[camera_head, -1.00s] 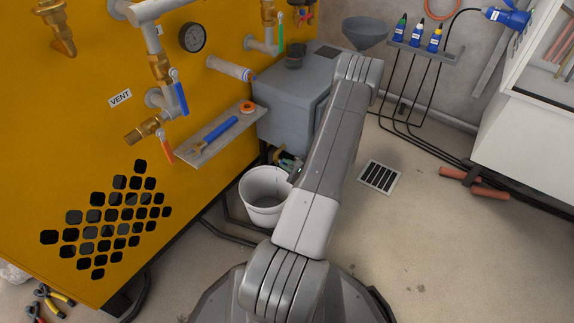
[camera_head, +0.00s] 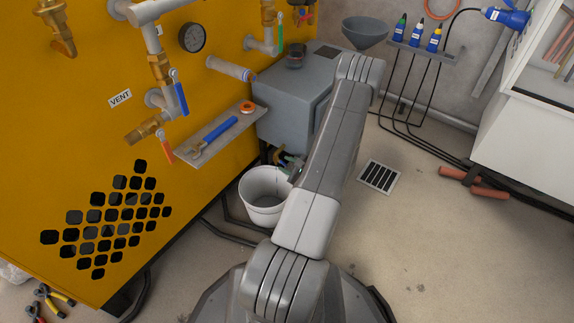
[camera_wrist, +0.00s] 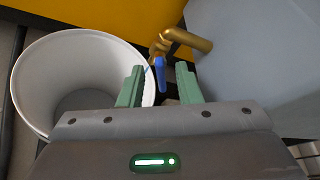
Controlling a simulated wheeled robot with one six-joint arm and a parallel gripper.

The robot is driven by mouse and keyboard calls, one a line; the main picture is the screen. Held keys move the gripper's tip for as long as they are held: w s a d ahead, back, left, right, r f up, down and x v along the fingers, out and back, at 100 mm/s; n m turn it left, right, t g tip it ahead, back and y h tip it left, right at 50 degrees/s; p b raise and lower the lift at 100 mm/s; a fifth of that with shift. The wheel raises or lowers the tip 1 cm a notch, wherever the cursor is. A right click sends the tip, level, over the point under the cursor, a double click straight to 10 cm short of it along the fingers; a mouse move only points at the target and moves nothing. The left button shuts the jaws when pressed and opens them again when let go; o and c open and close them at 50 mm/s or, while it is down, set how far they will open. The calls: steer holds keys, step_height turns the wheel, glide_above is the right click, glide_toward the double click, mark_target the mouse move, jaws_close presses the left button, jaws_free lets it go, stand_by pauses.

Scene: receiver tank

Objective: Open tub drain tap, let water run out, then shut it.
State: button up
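The brass drain tap (camera_wrist: 188,41) comes off the blue-grey tub (camera_wrist: 250,60) in the wrist view. Its blue lever (camera_wrist: 160,74) hangs down. My gripper (camera_wrist: 161,85) is open, with its two green fingers either side of the lever in the picture; I cannot tell whether they touch it. A white bucket (camera_wrist: 28,85) stands at the left of the tap and no water is clearly visible in it. In the head view the tub (camera_head: 290,105) stands beside the yellow panel, with the bucket (camera_head: 262,213) below it. My arm hides much of the tap there.
The yellow panel (camera_head: 60,140) carries pipes, valves and a shelf (camera_head: 190,152) with a blue-handled tool. A funnel (camera_head: 365,32) stands behind the tub. A floor grate (camera_head: 380,177) lies right of my arm. Cables run along the back wall. The floor at right is mostly clear.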

steer(key=p+v, duration=0.3)
steer(key=v, duration=1)
steer(key=shift+r+p, duration=0.2)
steer(key=shift+p, duration=0.15)
steer(key=shift+s+d, duration=0.1)
steer(key=shift+s, duration=0.05)
stand_by(6.2)
